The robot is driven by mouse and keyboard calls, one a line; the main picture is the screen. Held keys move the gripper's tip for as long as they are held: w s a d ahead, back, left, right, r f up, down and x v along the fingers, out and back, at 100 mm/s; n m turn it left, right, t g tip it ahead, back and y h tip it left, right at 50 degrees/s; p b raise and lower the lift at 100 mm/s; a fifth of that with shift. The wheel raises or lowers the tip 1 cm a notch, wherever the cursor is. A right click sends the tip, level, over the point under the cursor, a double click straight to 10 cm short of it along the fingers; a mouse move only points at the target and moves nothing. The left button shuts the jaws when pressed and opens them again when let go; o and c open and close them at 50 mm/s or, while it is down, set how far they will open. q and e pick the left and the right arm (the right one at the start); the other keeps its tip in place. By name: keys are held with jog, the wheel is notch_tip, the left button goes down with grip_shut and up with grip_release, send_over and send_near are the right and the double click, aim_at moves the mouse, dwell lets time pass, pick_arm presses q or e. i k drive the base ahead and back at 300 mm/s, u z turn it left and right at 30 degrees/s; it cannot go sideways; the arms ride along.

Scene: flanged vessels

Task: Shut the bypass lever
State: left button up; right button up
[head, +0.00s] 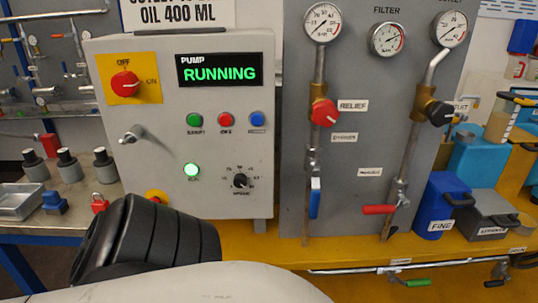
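No lever carries a label that I can clearly read as bypass. A blue lever (315,198) hangs down along the left vertical pipe. A red lever (378,209) points left, crosswise to the right vertical pipe. A green lever (417,283) lies roughly along the low horizontal pipe under the yellow table's front edge. A dark lever (496,283) sits on the same low pipe further right. A white and black part of my own arm fills the lower left. Neither of my grippers is in view, and no lever is being touched.
The grey pump cabinet (238,125) reads RUNNING, with a red switch (125,84) at ON. A red relief knob (324,112) and a black knob (440,112) sit on the pipes. A blue FINE container (444,200) stands right of the red lever. Space before the levers looks clear.

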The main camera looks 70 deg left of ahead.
aim_at(315, 194)
jog(key=u, duration=1.85)
jog(key=k, duration=0.5)
jog(key=z, duration=1.1)
jog(key=i, duration=1.05)
jog(key=u, duration=1.7)
